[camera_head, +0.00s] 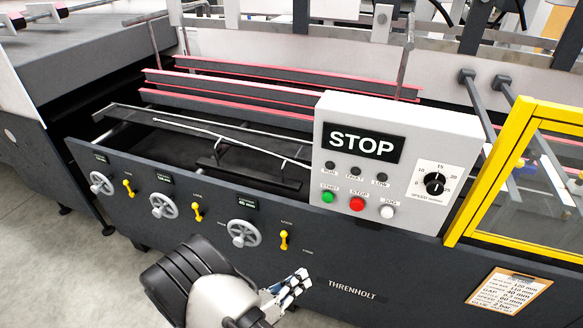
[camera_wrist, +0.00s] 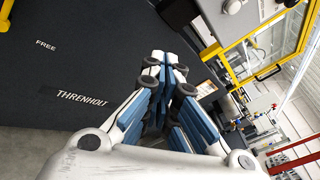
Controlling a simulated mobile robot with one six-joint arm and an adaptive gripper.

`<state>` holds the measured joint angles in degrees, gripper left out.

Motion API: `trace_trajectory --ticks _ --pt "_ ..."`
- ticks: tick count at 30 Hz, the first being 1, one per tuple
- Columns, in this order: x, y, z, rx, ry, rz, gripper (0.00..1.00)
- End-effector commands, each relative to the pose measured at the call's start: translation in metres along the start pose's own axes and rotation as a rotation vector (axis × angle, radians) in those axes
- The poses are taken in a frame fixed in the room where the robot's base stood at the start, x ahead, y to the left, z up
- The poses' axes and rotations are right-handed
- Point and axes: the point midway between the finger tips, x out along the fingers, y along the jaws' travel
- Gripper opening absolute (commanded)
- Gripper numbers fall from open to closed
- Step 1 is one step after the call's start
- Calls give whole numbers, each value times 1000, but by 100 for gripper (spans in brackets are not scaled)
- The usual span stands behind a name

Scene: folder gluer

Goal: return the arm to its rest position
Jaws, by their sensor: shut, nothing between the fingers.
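My gripper (camera_head: 291,289) is in front of the machine's dark lower panel, below the control box, at the bottom middle of the head view. In the wrist view my gripper (camera_wrist: 166,68) points away from the camera, its fingers together and nothing between them. My arm comes up from the bottom edge of the head view, bent, with a black link and a white wrist part. The gripper looks apart from the panel; the exact gap cannot be told.
The control box (camera_head: 398,165) reads STOP and carries green, red and white buttons and a speed knob (camera_head: 434,184). Handwheels (camera_head: 163,206) and yellow levers (camera_head: 198,211) stick out of the panel. A yellow-framed guard (camera_head: 478,178) and a clipboard (camera_head: 509,290) are right. Grey floor lies lower left.

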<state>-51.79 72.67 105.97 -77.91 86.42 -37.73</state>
Motion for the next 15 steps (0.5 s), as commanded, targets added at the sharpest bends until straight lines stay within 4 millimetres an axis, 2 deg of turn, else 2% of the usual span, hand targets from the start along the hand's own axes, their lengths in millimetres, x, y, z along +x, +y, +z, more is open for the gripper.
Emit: trace_trajectory --ticks 1,6,11,15 --pt "10 -20 17 86 75 -47 0" --pt "33 -87 47 368 317 -206 0" --pt "42 -149 61 648 530 -358 0" --pt "41 -200 67 906 702 -490 0"
